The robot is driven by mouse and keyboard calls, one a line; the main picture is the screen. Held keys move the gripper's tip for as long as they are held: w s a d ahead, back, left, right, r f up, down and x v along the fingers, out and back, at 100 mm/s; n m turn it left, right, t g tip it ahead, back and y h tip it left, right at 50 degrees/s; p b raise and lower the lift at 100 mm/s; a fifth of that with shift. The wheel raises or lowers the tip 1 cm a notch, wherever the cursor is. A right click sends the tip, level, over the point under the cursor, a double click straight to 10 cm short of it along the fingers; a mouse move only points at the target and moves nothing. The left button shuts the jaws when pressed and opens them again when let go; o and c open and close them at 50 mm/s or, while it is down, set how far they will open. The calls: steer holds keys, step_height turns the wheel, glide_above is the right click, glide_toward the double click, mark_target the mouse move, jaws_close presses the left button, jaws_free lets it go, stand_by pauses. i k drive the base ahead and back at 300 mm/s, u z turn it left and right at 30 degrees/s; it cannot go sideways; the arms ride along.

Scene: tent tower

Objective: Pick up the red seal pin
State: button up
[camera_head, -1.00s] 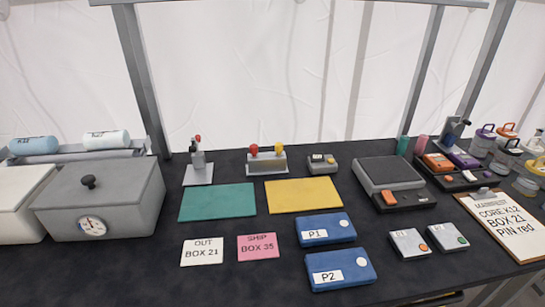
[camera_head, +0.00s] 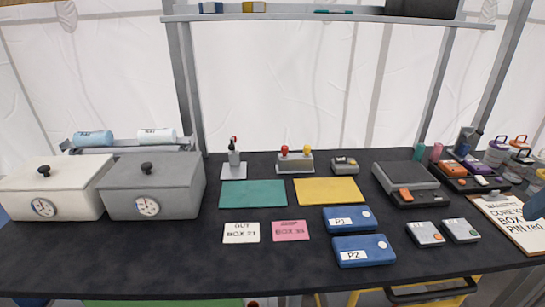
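The red seal pin (camera_head: 284,149) shows as a round red head standing in a small metal block (camera_head: 295,163) at the back middle of the table. A yellow-headed pin (camera_head: 307,149) stands beside it, to the right in the same block. The pin's shaft is hidden in the block. My gripper is not in view, and nothing touches the pin.
A metal stand with a red-tipped lever (camera_head: 234,157) is left of the pin block, and a small grey device (camera_head: 345,165) is right of it. Green (camera_head: 253,194) and yellow (camera_head: 329,190) mats lie in front. A shelf (camera_head: 325,17) spans overhead. A blue shape (camera_head: 537,206) intrudes at the right edge.

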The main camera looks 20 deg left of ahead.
mark_target(284, 148)
steer(key=z, duration=0.65)
steer(key=i, duration=0.1)
steer(key=u, duration=2.9)
steer(key=k, duration=0.9)
steer(key=z, duration=0.75)
steer(key=i, duration=1.05)
steer(key=z, duration=0.1)
